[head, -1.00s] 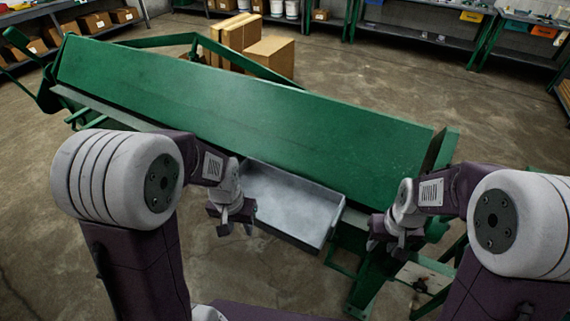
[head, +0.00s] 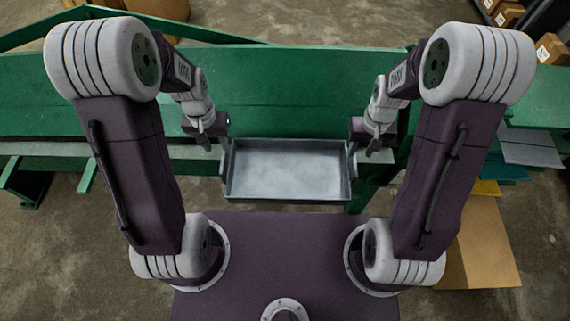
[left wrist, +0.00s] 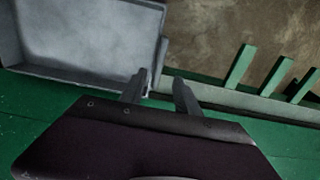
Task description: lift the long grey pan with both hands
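The long grey pan (head: 288,194) is a shallow, open, empty tray at the front of the green machine, with a small upright handle at each short end. It also shows in the left wrist view (left wrist: 80,40). My left gripper (head: 215,142) is at the pan's left end, open. In the left wrist view its two fingertips (left wrist: 162,78) are apart, close to the pan's end handle (left wrist: 163,52), with nothing clamped between them. My right gripper (head: 364,148) is at the right end, beside the right handle, and appears open; its fingertips are small and partly hidden.
The green machine (head: 290,95) runs across behind the pan, with a pale ledge (head: 60,149) along its front. Cardboard (head: 480,240) lies at the lower right. Boxes (head: 505,15) stand at the back right. Bare floor shows at the lower left.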

